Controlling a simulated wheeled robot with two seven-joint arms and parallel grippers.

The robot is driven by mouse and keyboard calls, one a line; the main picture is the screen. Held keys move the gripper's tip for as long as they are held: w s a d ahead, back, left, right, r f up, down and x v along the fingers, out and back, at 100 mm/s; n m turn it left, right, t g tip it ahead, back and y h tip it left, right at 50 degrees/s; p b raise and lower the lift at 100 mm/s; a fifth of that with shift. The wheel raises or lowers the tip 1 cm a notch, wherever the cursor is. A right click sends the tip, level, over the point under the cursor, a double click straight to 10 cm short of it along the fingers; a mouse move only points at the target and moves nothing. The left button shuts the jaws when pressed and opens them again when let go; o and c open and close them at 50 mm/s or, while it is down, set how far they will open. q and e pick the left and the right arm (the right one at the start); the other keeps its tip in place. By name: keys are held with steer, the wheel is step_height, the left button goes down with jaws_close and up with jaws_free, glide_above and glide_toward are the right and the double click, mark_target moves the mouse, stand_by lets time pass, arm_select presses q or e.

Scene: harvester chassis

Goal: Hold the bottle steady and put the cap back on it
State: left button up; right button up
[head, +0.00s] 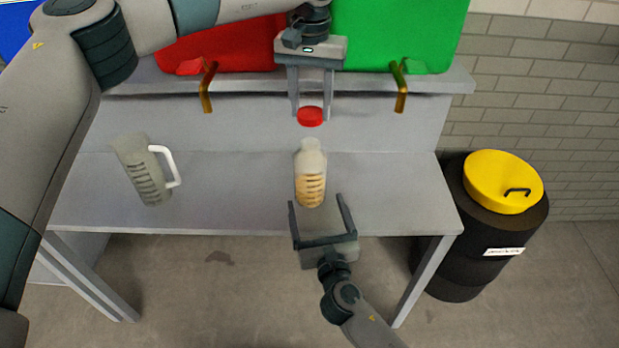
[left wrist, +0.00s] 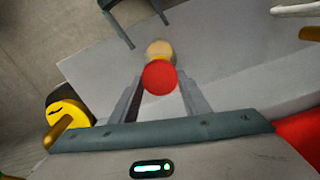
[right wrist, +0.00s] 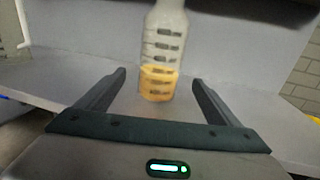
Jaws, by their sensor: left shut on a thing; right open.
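The bottle (head: 311,177) stands upright on the bench near its front edge, clear-walled with orange liquid in its lower part. The right wrist view shows the bottle (right wrist: 162,50) ahead, beyond the fingertips. My left gripper (head: 312,116) points down and is shut on the red cap (head: 310,116), above the bottle's neck. In the left wrist view the cap (left wrist: 159,78) partly covers the bottle (left wrist: 160,49), with a gap in the head view. My right gripper (head: 319,204) is open and empty, in front of the bottle with its fingers pointing towards it.
A clear measuring jug (head: 145,170) with a white handle stands on the bench (head: 230,190) to the left. Red (head: 225,45) and green (head: 400,35) containers with taps sit on the rear shelf. A black barrel (head: 475,240) with a yellow lid stands right.

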arm_select(q)
steer(key=shift+w+f, duration=0.15)
arm_select(e)
steer(key=shift+w+a, duration=0.1)
steer(key=shift+w, duration=0.45)
steer(key=w, duration=0.3)
steer(key=w+a, duration=0.1)
steer(key=w, duration=0.3)
steer(key=w+a, duration=0.1)
steer(key=w, duration=0.3)
steer(key=shift+a, duration=0.1)
steer(key=shift+s, duration=0.1)
steer(key=c, duration=1.6)
arm_select(q)
glide_above(311, 143)
steer(key=shift+a+f, duration=0.1)
steer(key=shift+f, duration=2.35)
steer(key=shift+f, duration=0.9)
steer(key=shift+f, duration=0.55)
arm_select(e)
steer(key=shift+f, duration=0.1)
